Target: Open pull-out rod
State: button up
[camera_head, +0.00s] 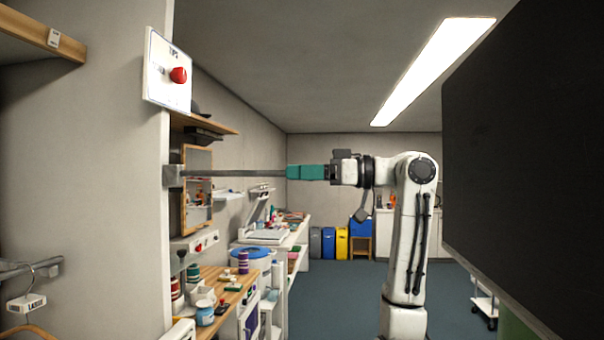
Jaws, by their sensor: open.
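A thin grey metal rod (240,173) runs level from a bracket (172,176) on the edge of the near wall out to the right. Its right end meets the teal fingers of my gripper (291,171) in the picture. My gripper is open, with its fingers pointing left along the rod's line. The rod's tip is hidden at the fingers, and I cannot tell whether they touch it. My white arm (410,230) stands upright to the right and bends level to the gripper.
A red knob (178,75) sits on a white wall plate above the bracket. A short rail with a hanger (30,268) is at lower left. A cluttered wooden worktop (238,280) lies below the rod. A large dark panel (530,150) fills the right side.

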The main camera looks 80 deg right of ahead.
jog(key=s+b, duration=0.2)
jog(key=s, duration=0.8)
jog(key=shift+s+d, duration=0.3)
jog(key=shift+d, duration=0.15)
